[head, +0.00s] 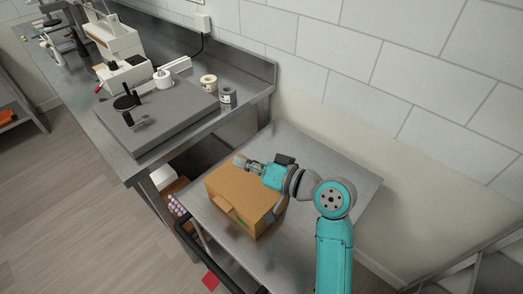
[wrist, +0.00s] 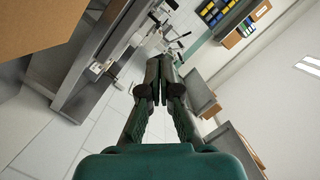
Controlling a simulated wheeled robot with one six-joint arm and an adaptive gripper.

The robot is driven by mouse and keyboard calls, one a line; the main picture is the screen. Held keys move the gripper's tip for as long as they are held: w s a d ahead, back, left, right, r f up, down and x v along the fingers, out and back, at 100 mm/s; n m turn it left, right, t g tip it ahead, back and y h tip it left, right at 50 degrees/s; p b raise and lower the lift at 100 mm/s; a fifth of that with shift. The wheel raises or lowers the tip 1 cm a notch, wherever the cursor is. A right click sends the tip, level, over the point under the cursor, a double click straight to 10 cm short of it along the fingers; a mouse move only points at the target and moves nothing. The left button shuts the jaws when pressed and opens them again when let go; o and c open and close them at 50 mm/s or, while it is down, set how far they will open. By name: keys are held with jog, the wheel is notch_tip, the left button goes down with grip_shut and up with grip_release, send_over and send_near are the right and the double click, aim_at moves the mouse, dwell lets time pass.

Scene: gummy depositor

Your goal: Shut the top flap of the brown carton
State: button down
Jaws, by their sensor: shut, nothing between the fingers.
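The brown carton (head: 235,185) stands on a metal cart. Its top looks like one flat brown panel, and a small tab (head: 222,203) juts out at its upper front edge. Whether the top panel lies fully flush I cannot tell. My gripper (head: 241,160) is at the carton's back edge, at about the height of its top; whether it touches is unclear. My arm hides the carton's right back part. In the wrist view my gripper (wrist: 158,68) has its fingers together and empty, and a brown carton face (wrist: 40,25) fills the upper left corner.
The metal cart (head: 335,190) has bare room right of the carton, under and beside my arm. A tiled wall (head: 400,70) is behind.

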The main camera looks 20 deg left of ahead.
aim_at(227, 211)
jog(key=s+f+n, duration=0.2)
jog(key=f, duration=0.1)
jog(key=s+a+f+n+t+h, duration=0.1)
jog(key=s+f+n, duration=0.1)
jog(key=f, duration=0.1)
jog(key=s+a+f+n, duration=0.1)
jog(key=s+f+n, duration=0.1)
jog(key=f, duration=0.1)
jog(key=shift+s+a+f+t, duration=0.15)
jog(key=shift+t, duration=0.25)
jog(key=shift+f+n, duration=0.3)
jog(key=shift+f, duration=0.1)
jog(key=shift+s+a+f, duration=0.1)
jog(key=shift+s+f, duration=0.1)
jog(key=shift+f, duration=0.75)
jog(key=shift+f, duration=0.1)
jog(key=shift+r, duration=0.55)
notch_tip(227, 211, up, 3)
jog(key=shift+r, duration=0.2)
jog(key=v, duration=1)
jog(key=shift+s, duration=0.25)
